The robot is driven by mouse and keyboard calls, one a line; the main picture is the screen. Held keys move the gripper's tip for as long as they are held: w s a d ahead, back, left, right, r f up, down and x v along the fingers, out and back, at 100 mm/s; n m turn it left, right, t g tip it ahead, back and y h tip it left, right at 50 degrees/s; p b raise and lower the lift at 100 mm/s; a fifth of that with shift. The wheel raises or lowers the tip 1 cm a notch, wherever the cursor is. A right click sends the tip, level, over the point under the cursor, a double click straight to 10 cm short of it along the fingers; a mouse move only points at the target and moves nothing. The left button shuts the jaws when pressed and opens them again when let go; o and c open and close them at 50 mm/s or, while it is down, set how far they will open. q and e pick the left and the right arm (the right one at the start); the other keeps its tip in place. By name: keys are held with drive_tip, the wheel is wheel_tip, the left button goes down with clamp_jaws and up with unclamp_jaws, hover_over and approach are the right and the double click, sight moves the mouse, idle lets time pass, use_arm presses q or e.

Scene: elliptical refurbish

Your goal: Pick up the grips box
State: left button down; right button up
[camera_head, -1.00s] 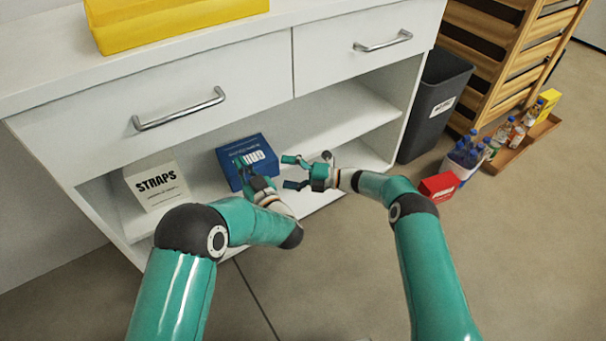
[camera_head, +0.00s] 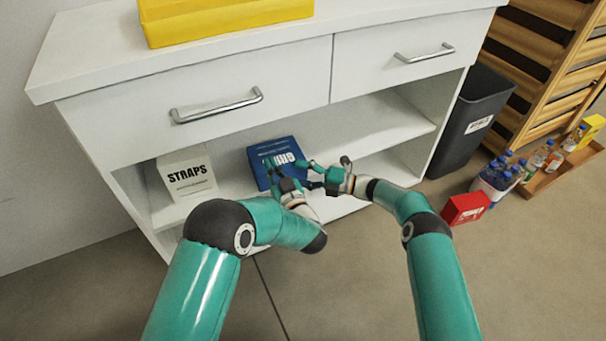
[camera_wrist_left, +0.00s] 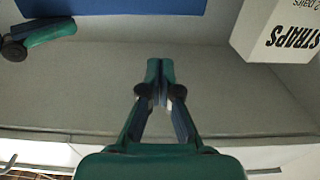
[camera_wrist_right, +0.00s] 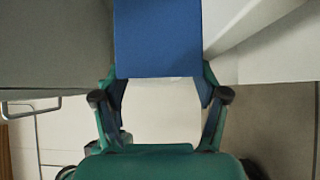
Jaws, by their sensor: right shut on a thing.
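The grips box is a blue box (camera_head: 262,157) with white lettering, partly hidden, on the cabinet's lower shelf. It fills the top middle of the right wrist view (camera_wrist_right: 157,38) and shows at the top of the left wrist view (camera_wrist_left: 110,6). My right gripper (camera_wrist_right: 160,85) is shut on the blue box, one finger on each side. In the head view my right gripper (camera_head: 318,172) is at the box's right front edge. My left gripper (camera_wrist_left: 160,72) is shut with its fingertips together and empty, in front of the box; it overlaps the box in the head view (camera_head: 272,168).
A white straps box (camera_head: 187,175) stands left on the same shelf. White drawers (camera_head: 220,105) overhang the shelf, with a yellow box (camera_head: 225,22) on top. A dark bin (camera_head: 470,120), a red box (camera_head: 465,208) and bottles (camera_head: 505,172) stand right. The floor in front is clear.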

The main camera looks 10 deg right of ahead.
drive_tip(key=shift+f, duration=0.1)
drive_tip(key=shift+c, duration=1.4)
use_arm(q)
drive_tip(key=shift+r, duration=0.6)
drive_tip(key=shift+r, duration=0.1)
use_arm(e)
drive_tip(key=shift+f, duration=0.1)
drive_tip(key=shift+s, duration=0.1)
use_arm(q)
wheel_tip(320, 180, up, 10)
use_arm(e)
drive_tip(key=shift+a, duration=0.1)
